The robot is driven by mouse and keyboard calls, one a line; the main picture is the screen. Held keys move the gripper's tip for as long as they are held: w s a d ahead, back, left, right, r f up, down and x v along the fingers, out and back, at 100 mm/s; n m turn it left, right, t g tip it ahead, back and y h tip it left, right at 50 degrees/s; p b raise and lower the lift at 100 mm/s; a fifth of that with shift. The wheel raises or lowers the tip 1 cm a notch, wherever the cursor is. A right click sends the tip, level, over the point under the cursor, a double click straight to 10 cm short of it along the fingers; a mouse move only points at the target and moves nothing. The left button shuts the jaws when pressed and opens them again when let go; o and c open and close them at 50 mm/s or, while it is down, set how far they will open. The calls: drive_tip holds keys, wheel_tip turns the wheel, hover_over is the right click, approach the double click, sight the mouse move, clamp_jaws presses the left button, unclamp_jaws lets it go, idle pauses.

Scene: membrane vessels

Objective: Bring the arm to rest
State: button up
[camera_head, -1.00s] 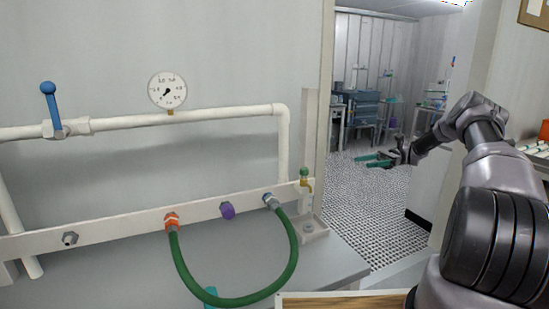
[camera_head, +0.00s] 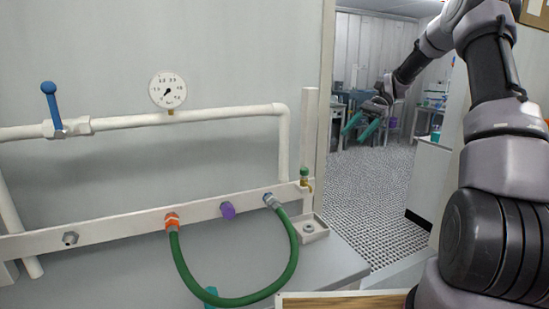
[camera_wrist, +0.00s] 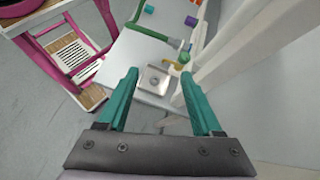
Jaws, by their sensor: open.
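My gripper (camera_head: 360,127) is raised in front of the doorway, to the right of the wall panel, with its teal fingers pointing down and left. In the wrist view my gripper (camera_wrist: 160,98) is open, its two teal fingers apart with nothing between them. Below and beyond the fingers is a small square metal tray (camera_wrist: 153,80) at the bench end. The same tray (camera_head: 318,233) shows in the head view under a brass tap with a green top (camera_head: 305,178).
A green hose (camera_head: 292,262) loops between two fittings on the white rail (camera_head: 110,229). A purple cap (camera_head: 228,211), a gauge (camera_head: 168,91) and a blue-handled valve (camera_head: 52,108) are on the wall side. A pink-framed cart (camera_wrist: 72,48) stands beside the bench. The tiled floor through the doorway looks clear.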

drive_tip(key=s+a+r+n+t+h, duration=0.3)
drive_tip(key=s+r+t+h, duration=0.3)
drive_tip(key=s+r, duration=0.7)
drive_tip(key=s+d+n+t+h, duration=0.1)
drive_tip(key=s+t, duration=0.5)
drive_tip(key=s, duration=0.9)
drive_tip(key=shift+s+d+r+n+t, duration=0.25)
drive_tip(key=shift+d+n+t, duration=0.15)
drive_tip(key=shift+d+n, duration=0.2)
